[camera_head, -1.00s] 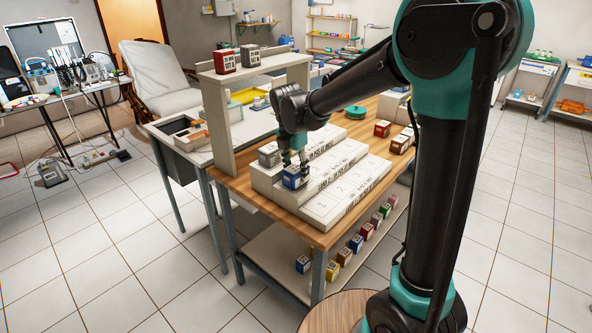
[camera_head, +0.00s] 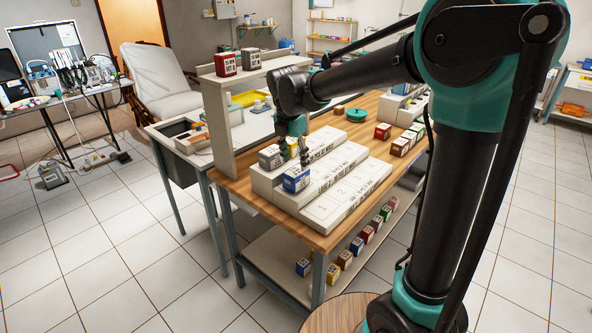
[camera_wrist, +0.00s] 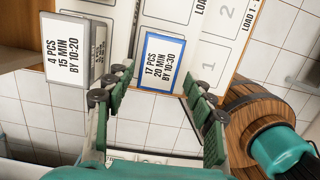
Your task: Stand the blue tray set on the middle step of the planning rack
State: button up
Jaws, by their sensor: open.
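The blue tray set (camera_head: 296,179) stands upright at the left end of the planning rack (camera_head: 343,201), apparently on the middle step. Its blue-framed label (camera_wrist: 161,62) faces the camera in the wrist view and reads 17 PCS, 20 MIN. My gripper (camera_head: 295,149) is open and empty, with its fingers just above and behind the blue set. In the wrist view my gripper (camera_wrist: 157,89) has its fingers spread on either side, short of the set. The lower edge of the blue set on the step is hard to make out.
A grey tray set (camera_head: 271,157) stands close by on the higher step; it also shows in the wrist view (camera_wrist: 72,50). Red and grey sets (camera_head: 237,60) sit on the raised shelf. Several coloured sets (camera_head: 364,237) line the lower shelf. The front step is clear.

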aim_at(293, 173)
notch_tip(293, 173, up, 6)
jog(key=s+d+f+m, duration=0.2)
jog(key=d+f+m, duration=0.1)
jog(key=d+m, duration=0.1)
jog(key=s+d+f+m, duration=0.2)
jog(key=d+f+m, duration=0.2)
jog(key=d+m, duration=0.1)
jog(key=s+d+f+m+t+y, duration=0.1)
jog(key=s+d+f+m, duration=0.2)
jog(key=d+m, duration=0.2)
jog(key=shift+d+f, duration=0.35)
jog(key=shift+d, duration=0.2)
jog(key=s+d+f+m+t, duration=0.1)
jog(key=s+d+f+m, duration=0.8)
jog(key=m, duration=0.5)
jog(key=s+f, duration=0.1)
jog(key=s, duration=0.1)
jog(key=shift+s+f+t, duration=0.15)
jog(key=shift+s+t, duration=0.15)
jog(key=shift+t, duration=0.1)
jog(key=shift+d, duration=0.1)
jog(key=shift+c, duration=0.3)
